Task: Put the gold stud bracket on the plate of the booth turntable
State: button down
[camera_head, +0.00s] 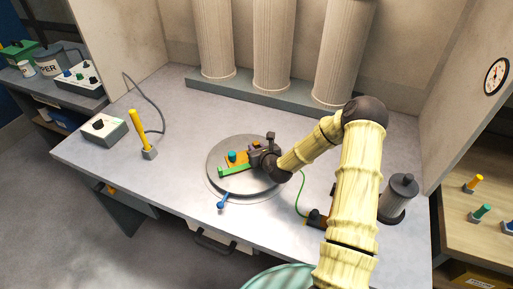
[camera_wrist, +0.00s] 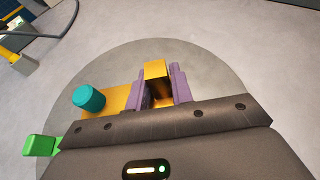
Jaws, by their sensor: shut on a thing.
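The gold stud bracket (camera_head: 237,161) is a flat gold piece with a teal stud and an upright gold block. In the wrist view the bracket (camera_wrist: 121,97) is partly hidden by my gripper's dark body. My gripper (camera_head: 254,152) is over the turntable, its purple fingers (camera_wrist: 158,84) shut on the upright gold block. The round grey plate of the turntable (camera_head: 225,189) lies directly beneath the bracket. I cannot tell whether the bracket touches the plate. A green bar (camera_head: 235,171) shows beside the bracket; whether it is joined to it is unclear.
A blue handle (camera_head: 222,201) sticks out at the turntable's front. A yellow lever (camera_head: 138,130) and a control box (camera_head: 103,128) stand left. A dark grey cylinder (camera_head: 399,193) stands right. Columns (camera_head: 272,45) line the back. The bench between lever and turntable is clear.

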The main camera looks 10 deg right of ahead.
jog(key=shift+f, duration=0.15)
jog(key=c, duration=1.2)
grip_release()
jog(key=shift+c, duration=0.2)
jog(key=b+v, duration=0.2)
jog(key=v, duration=1)
